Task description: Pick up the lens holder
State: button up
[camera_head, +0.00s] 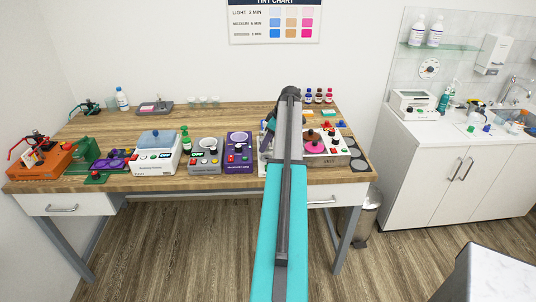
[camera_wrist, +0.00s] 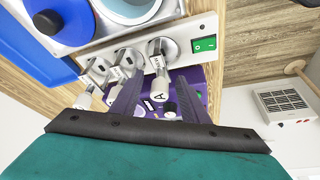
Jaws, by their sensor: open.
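I cannot pick out the lens holder for certain in either view. My gripper (camera_wrist: 158,82) shows in the wrist view with its two dark fingers apart. In the picture, a white knob-like part marked "A" (camera_wrist: 158,90) lies between the fingers; I cannot tell whether they touch it. It is in line with a grey panel (camera_wrist: 204,24) that has more white tagged knobs (camera_wrist: 131,60) and a green switch (camera_wrist: 204,44). A purple surface (camera_wrist: 212,80) shows behind the fingers. In the head view my arm hides part of the bench and I cannot make out the fingers.
The wooden bench (camera_head: 140,118) carries an orange device (camera_head: 40,160), a white box with a blue lid (camera_head: 155,155), a grey unit (camera_head: 205,158), a purple unit (camera_head: 238,158) and a white unit with a pink disc (camera_head: 326,152). The bench's back middle is mostly clear.

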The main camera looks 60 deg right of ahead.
dwell(0.3)
grip_shut()
jog(key=shift+r, duration=0.1)
jog(key=shift+r+b, duration=1.6)
jog(key=shift+r, duration=3.35)
